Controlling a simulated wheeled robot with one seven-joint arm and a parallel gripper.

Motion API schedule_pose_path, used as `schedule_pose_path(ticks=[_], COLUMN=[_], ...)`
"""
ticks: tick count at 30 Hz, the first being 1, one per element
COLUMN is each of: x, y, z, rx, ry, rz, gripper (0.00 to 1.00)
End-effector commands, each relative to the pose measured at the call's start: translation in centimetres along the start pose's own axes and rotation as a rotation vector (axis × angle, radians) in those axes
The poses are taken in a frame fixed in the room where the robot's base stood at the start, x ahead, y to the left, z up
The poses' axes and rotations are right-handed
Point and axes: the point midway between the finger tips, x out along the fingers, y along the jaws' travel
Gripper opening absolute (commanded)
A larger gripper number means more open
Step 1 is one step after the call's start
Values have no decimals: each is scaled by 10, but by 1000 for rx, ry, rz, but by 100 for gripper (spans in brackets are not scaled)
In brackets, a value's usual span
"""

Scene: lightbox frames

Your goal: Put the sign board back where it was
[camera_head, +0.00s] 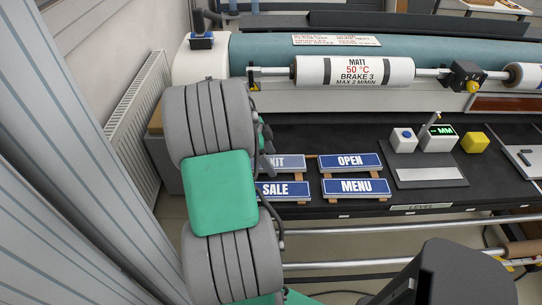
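Several blue sign boards with white letters lie on wooden strips on the black table (315,214). The OPEN board (350,162) is at the back right of the group and the MENU board (356,187) is in front of it. The SALE board (276,190) is at the front left, its left end hidden by my arm. The EXIT board (285,163) is at the back left, also partly hidden. My gripper (267,155) shows only as a dark grey bit behind my arm, by the left end of the EXIT board. Its fingers and anything in them are hidden.
A large roller machine (355,70) spans the back. A radiator (138,110) is at left.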

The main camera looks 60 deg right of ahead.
Motion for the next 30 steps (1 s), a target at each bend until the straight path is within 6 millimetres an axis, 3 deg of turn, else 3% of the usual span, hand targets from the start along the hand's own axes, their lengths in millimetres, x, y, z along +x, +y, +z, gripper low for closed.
schedule_pose_path(ticks=[11,24,30], x=[-8,-110,-122], y=[-1,0,0], z=[-1,-1,-1], rx=[1,1,0], ry=[1,0,0], rz=[-3,-2,0], gripper=[77,77,77])
